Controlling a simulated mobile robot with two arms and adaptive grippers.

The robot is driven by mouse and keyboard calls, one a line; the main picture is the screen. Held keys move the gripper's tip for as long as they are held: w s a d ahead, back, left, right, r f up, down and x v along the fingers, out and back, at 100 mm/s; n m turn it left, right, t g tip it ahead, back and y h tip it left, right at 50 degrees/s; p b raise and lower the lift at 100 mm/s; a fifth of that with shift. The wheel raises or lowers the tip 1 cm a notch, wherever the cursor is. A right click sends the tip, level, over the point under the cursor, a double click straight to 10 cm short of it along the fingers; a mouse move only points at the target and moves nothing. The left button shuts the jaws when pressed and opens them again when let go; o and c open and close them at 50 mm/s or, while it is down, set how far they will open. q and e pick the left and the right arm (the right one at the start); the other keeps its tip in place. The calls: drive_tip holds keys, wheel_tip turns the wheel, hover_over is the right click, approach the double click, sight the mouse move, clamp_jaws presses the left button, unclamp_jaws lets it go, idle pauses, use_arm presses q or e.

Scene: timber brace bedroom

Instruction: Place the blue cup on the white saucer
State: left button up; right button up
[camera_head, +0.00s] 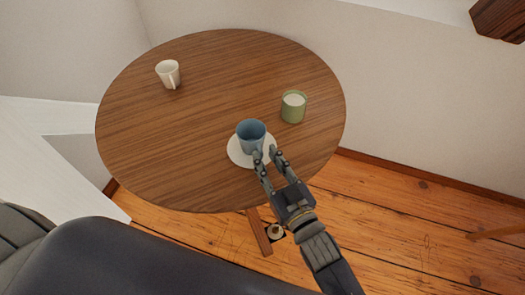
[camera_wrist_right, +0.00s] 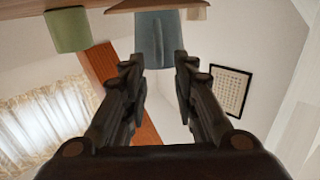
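The blue cup (camera_head: 251,137) stands upright on the white saucer (camera_head: 236,154), near the front edge of the round wooden table. Its handle points toward my right gripper (camera_head: 266,156). That gripper is open, with its two fingers apart near the handle side of the cup. In the right wrist view the cup (camera_wrist_right: 153,40) is beyond the fingertips of the right gripper (camera_wrist_right: 158,68), with its handle in line with the gap and nothing between the fingers. The cup hides part of the saucer. My left gripper is in neither view.
On the table (camera_head: 190,125), a green cup (camera_head: 293,109) with pale contents stands right of the saucer, and a white mug (camera_head: 168,74) stands at the back left. The middle of the table is clear. Walls stand close behind it.

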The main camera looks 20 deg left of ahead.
drive_tip(key=v, duration=0.8)
drive_tip(key=shift+s+d, duration=0.25)
drive_tip(key=shift+s, duration=0.05)
drive_tip(key=shift+w, duration=0.1)
